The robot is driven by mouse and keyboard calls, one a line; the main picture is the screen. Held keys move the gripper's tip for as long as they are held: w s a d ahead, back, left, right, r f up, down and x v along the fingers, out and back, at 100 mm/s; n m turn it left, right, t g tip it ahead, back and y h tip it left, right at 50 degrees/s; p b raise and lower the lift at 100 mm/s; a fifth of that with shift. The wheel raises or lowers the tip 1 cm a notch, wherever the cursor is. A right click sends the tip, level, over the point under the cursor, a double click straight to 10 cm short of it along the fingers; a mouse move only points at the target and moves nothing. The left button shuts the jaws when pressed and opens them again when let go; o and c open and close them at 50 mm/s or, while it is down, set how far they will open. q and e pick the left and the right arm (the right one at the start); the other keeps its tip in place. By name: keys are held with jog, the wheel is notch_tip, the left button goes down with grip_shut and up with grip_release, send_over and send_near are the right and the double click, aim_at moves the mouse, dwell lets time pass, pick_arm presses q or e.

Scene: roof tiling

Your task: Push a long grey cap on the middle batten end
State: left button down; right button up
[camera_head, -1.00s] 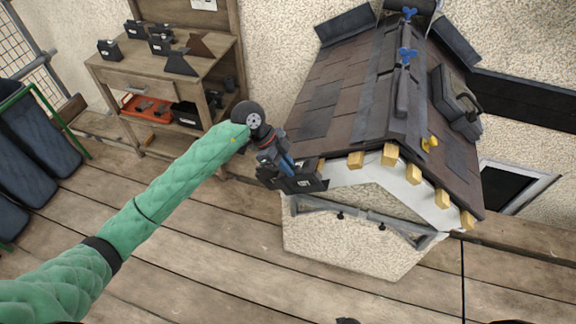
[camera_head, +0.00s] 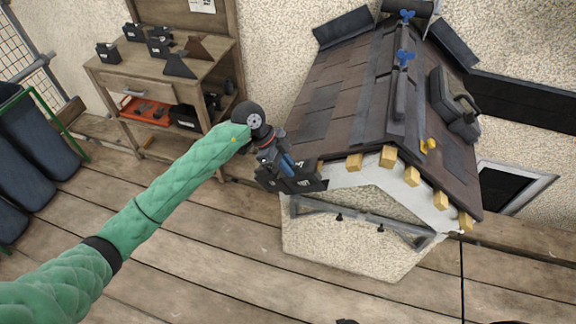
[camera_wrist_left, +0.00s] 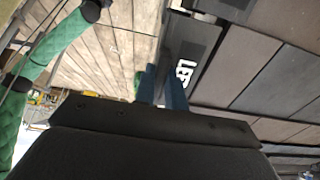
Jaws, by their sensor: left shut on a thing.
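My left gripper (camera_head: 285,165) is shut on a dark grey cap (camera_head: 305,184) with white lettering. The cap is at the lower left corner of the small roof (camera_head: 318,104), close to the eave. In the left wrist view the blue fingers (camera_wrist_left: 163,88) grip the lettered cap (camera_wrist_left: 192,60) right beside the dark tiles. Whether the cap touches the roof edge or a batten is unclear. Yellow wooden batten ends stick out along the gable, among them a left one (camera_head: 354,162) and one near the peak (camera_head: 388,156). My right gripper is not in view.
A wooden bench (camera_head: 128,78) at the back left bears several dark caps (camera_head: 160,43) and flat angled pieces. A red tray (camera_head: 147,111) is on its lower shelf. Blue clamps (camera_head: 405,56) stand on the ridge.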

pick_arm(q)
jog(key=shift+w+d+p, duration=0.15)
jog(key=shift+w+d, duration=0.05)
jog(key=shift+w, duration=0.35)
jog(key=shift+w+d+p, duration=0.15)
jog(key=shift+w, duration=0.35)
dwell(1.3)
jog(key=c, duration=1.4)
grip_release()
jog(key=shift+o, duration=0.2)
jog(key=shift+r, duration=0.1)
jog(key=shift+p+v, duration=1.75)
jog(key=shift+v, duration=1.2)
